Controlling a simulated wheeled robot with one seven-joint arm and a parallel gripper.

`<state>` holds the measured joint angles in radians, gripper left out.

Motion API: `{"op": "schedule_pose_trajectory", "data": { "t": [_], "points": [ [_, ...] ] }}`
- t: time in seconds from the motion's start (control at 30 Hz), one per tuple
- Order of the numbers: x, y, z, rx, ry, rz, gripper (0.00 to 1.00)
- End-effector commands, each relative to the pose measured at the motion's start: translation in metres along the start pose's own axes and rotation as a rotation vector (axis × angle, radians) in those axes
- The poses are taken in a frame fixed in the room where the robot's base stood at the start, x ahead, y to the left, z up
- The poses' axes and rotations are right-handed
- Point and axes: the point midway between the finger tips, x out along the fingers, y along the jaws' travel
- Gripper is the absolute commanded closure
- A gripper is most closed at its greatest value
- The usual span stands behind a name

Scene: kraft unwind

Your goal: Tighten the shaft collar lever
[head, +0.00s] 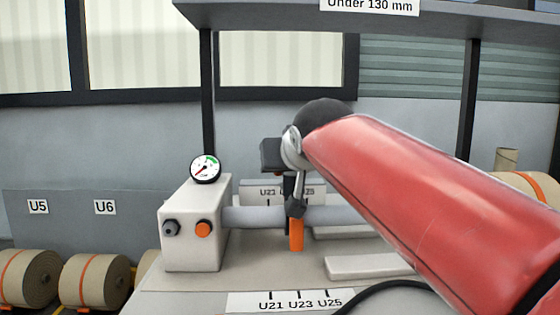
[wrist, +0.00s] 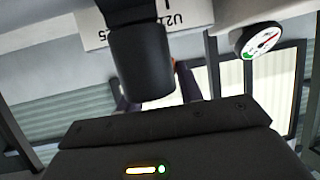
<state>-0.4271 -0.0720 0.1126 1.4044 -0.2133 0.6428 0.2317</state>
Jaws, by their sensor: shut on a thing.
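The orange lever (head: 296,234) hangs downward in front of the grey shaft (head: 252,217) in the head view. My gripper (head: 295,207) points down, with its dark fingertips at the lever's upper end, and is shut on it. The collar on the shaft is mostly hidden behind the fingers and lever. In the wrist view a dark cylindrical part (wrist: 141,62) stands close in front of my gripper's body, partly hiding the fingers; I cannot tell which part it is.
A pale block with a round gauge (head: 205,167), a dark knob (head: 171,228) and an orange button (head: 203,229) stands left of the lever. A label plate reading U21 U23 U25 (head: 291,301) is in front. Kraft rolls (head: 94,281) lie at lower left.

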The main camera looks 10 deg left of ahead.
Motion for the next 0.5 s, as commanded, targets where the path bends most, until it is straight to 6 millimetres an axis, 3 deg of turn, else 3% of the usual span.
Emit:
{"op": "schedule_pose_trajectory", "data": {
  "t": [0.5],
  "points": [
    [-0.0003, 0.0095, 0.0016, 0.068, -0.005, 0.161, 1.0]
  ]
}}
